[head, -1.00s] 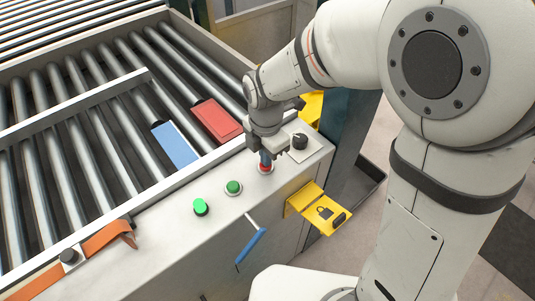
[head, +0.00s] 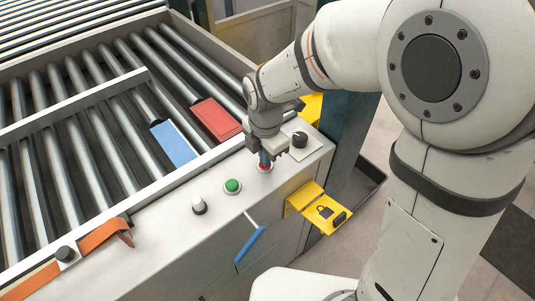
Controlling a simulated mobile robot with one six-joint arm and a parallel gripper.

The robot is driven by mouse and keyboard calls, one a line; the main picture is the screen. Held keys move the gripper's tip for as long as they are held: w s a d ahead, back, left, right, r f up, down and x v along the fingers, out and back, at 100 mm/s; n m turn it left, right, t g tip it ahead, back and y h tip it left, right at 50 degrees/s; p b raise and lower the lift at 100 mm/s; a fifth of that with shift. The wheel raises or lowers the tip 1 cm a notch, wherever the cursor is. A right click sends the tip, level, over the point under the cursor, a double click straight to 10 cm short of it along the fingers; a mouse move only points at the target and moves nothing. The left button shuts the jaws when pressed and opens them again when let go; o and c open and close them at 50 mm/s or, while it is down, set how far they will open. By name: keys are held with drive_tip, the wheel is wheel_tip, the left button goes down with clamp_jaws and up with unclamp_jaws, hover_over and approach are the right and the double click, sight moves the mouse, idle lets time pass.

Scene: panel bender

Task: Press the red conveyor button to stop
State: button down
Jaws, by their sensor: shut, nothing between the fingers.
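The red conveyor button (head: 265,168) sits on the grey control ledge at the conveyor's near side. Only its lower part and pale ring show; my fingertips hide the rest. My gripper (head: 265,157) is shut and empty. It points down with its blue-dark tips on the red button, seemingly in contact. The green button (head: 232,185) is just left of it. A small indicator lamp (head: 199,204) farther left is pale and unlit.
A black rotary knob (head: 299,140) is close right of my gripper. A yellow bracket with a padlock symbol (head: 320,207) and a blue-handled lever (head: 251,244) stick out in front. Blue (head: 174,143) and red (head: 215,120) panels lie on the rollers.

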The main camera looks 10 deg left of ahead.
drive_tip(key=shift+s+d+f+p, duration=0.1)
drive_tip(key=shift+s+p, duration=0.1)
drive_tip(key=shift+p, duration=0.1)
wheel_tip(320, 180, up, 14)
drive_tip(key=p, duration=0.1)
drive_tip(key=shift+w+p, duration=0.2)
drive_tip(key=shift+p, duration=0.1)
idle(0.4)
drive_tip(key=s+d+m+t, duration=0.1)
drive_tip(key=s+d+m, duration=0.3)
drive_tip(key=d+m, duration=0.7)
drive_tip(key=s+d+f+m+t, duration=0.1)
drive_tip(key=s+d+m, duration=0.3)
drive_tip(key=d+m, duration=0.8)
drive_tip(key=m+t, duration=0.1)
drive_tip(key=m, duration=0.4)
drive_tip(key=shift+d, duration=0.3)
drive_tip(key=shift+s, duration=0.1)
